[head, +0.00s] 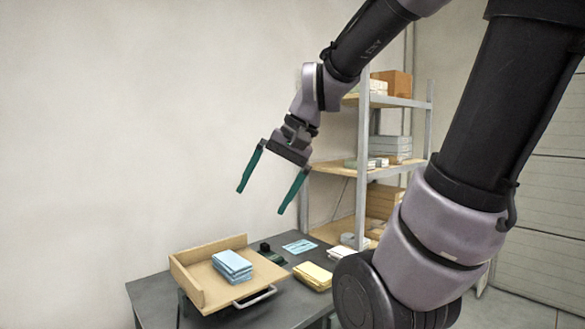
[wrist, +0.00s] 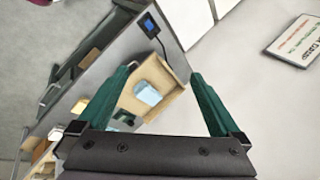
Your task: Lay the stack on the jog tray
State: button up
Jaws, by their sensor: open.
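A light blue stack (head: 232,264) of paper lies on the tan jog tray (head: 208,294), which has raised walls at its left and back and a metal handle in front. In the wrist view the blue stack (wrist: 148,93) shows on the tray (wrist: 172,98), between my fingers. A yellow stack (head: 313,275) lies on the table right of the tray. A white stack (head: 342,254) lies behind it, partly hidden by my arm. My gripper (head: 262,199) is open and empty, high above the table and apart from every stack.
The dark grey table (head: 150,292) also holds a flat blue-and-white card (head: 299,246) and a small black object (head: 265,247). A shelf rack (head: 361,170) with boxes and paper stands behind at the right. The air around my gripper is free.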

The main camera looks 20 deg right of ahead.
jog(key=s+d+r+t+h, duration=0.1)
jog(key=d+r+t+h, duration=0.1)
jog(key=d+r+t, duration=0.1)
jog(key=shift+d+r+n+t+h, duration=0.35)
jog(key=shift+d+r, duration=0.45)
jog(key=shift+d, duration=0.35)
